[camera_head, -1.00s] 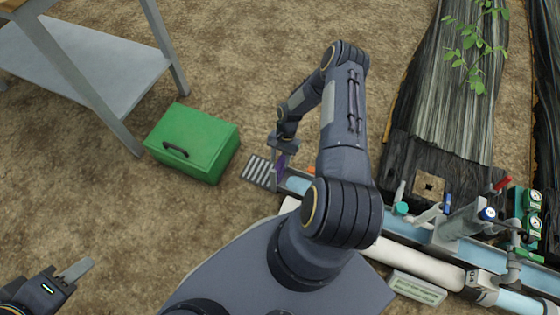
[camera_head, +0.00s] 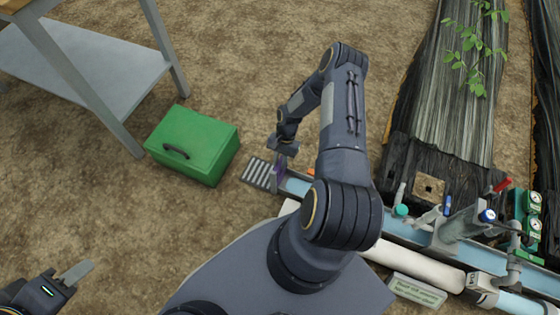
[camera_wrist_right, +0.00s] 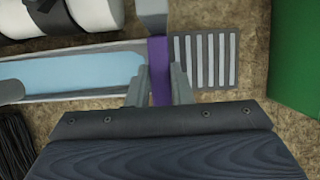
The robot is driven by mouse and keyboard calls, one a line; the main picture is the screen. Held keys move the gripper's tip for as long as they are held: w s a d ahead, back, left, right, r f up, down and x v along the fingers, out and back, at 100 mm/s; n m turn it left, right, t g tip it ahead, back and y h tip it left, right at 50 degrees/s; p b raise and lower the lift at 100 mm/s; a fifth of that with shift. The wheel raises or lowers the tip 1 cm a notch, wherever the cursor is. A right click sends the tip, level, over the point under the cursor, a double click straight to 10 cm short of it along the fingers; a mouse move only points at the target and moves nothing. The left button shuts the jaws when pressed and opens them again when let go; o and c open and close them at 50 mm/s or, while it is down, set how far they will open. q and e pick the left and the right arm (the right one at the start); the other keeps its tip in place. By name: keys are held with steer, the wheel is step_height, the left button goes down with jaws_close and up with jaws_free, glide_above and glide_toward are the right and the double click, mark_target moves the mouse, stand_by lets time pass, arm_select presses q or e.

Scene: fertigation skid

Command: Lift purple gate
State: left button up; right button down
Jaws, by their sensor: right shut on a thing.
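The purple gate (camera_head: 280,171) stands at the left end of the water channel (camera_head: 297,186), beside a slatted grate. In the right wrist view the gate (camera_wrist_right: 159,72) shows as a purple strip between the fingers. My right gripper (camera_wrist_right: 160,88) is shut on the gate; in the head view the gripper (camera_head: 279,160) is small and partly hides it. I cannot tell how far the gate sits above the channel floor. My left gripper (camera_head: 75,272) is at the lower left edge, far from the gate; its jaw opening is unclear.
A green box (camera_head: 193,145) sits left of the grate (camera_head: 258,173), with bare soil between. A metal table (camera_head: 90,75) stands at upper left. Pipes, valves and green gauges (camera_head: 533,200) crowd the right. A white pipe (camera_head: 420,268) runs along the near side of the channel.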

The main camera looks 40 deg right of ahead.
step_height(320, 180, up, 5)
steer(key=shift+p, duration=0.95)
steer(key=c, duration=1.3)
jaws_free()
steer(key=shift+f, duration=0.1)
steer(key=shift+p+v, duration=1.05)
steer(key=shift+v, duration=2.85)
